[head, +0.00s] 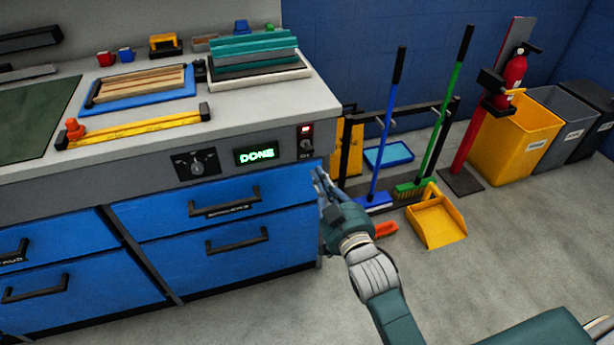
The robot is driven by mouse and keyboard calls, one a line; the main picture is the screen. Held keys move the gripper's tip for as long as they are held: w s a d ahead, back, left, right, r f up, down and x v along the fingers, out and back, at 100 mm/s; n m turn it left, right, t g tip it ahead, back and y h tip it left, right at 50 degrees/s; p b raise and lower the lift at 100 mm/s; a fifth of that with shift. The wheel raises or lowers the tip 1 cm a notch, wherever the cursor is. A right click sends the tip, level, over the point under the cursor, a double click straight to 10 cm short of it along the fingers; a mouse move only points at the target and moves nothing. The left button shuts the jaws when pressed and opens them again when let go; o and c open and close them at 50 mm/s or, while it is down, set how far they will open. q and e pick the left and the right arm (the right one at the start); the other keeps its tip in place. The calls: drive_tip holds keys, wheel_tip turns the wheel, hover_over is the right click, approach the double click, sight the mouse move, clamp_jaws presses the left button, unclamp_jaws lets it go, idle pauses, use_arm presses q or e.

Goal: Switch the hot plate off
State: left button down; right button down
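The counter front carries a black panel with a round knob (197,163), a display (257,154) with green letters reading DONE, and a small switch (306,144) with a lit red lamp (305,129) above it. The switch's lever position is too small to read. No separate hot plate can be clearly made out. My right gripper (325,186) is just right of the counter's front corner, below and right of the switch, apart from it. Its fingers point up and left; their opening is unclear. My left gripper is out of view.
Blue drawers (215,245) with black handles lie below the controls. Teal boards (252,48), a wooden frame on a blue tray (140,86) and a yellow level (133,127) lie on the counter. Brooms, a yellow dustpan (437,218) and bins (512,137) stand right.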

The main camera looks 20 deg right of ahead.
sight(311, 149)
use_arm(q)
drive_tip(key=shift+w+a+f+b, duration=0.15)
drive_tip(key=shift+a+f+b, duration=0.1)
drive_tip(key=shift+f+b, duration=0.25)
use_arm(e)
drive_tip(key=shift+t, duration=0.8)
drive_tip(key=r, duration=0.2)
drive_tip(key=s+r, duration=0.1)
drive_tip(key=r, duration=0.2)
drive_tip(key=shift+s+d+r, duration=0.2)
drive_tip(key=shift+s+r, duration=0.05)
drive_tip(key=shift+r, duration=0.05)
